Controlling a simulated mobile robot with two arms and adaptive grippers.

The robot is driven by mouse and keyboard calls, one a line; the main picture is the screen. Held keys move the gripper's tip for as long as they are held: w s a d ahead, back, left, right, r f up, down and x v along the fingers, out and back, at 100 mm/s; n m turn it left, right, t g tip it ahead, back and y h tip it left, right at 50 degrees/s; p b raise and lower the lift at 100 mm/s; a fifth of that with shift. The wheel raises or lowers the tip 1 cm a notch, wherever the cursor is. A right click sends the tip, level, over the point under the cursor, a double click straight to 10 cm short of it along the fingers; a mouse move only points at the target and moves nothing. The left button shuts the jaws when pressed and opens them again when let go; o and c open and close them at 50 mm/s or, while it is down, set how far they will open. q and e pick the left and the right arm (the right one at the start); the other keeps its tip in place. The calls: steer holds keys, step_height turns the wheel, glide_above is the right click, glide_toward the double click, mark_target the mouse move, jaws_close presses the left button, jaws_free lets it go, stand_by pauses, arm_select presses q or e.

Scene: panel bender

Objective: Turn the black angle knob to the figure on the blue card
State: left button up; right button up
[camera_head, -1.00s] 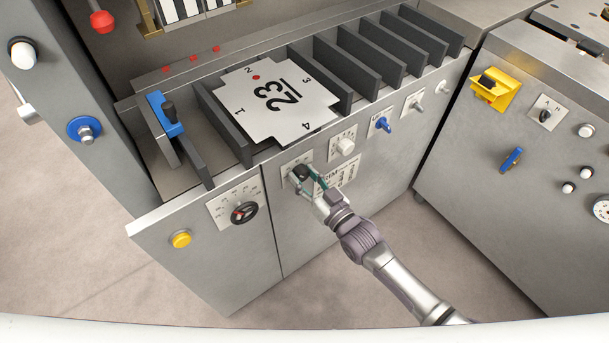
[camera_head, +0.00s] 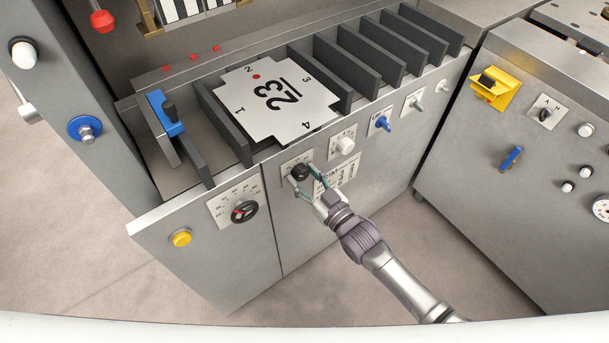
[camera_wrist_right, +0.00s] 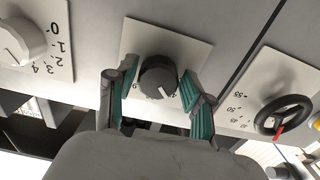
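A round black knob (camera_head: 300,172) with a white pointer mark sits on a white scale plate on the grey cabinet front. In the right wrist view the knob (camera_wrist_right: 158,78) stands between the fingers of my right gripper (camera_wrist_right: 158,95), its pointer toward the bottom of the picture. The scale figures are mostly hidden or too small to read. In the head view my right gripper (camera_head: 308,190) is just below the knob. Its teal-padded fingers are apart, one on each side, with narrow gaps to the knob. No blue card can be made out. My left gripper is out of view.
A black ring dial with a red pointer (camera_head: 244,212) is left of the knob; a white knob (camera_head: 345,145) and blue switch (camera_head: 381,124) are right. A printed table (camera_head: 340,175) is close by. Above lies a white plate marked 23 (camera_head: 290,110).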

steer(key=shift+o, duration=0.6)
steer(key=shift+r, duration=0.15)
steer(key=v, duration=1.2)
stand_by(0.7)
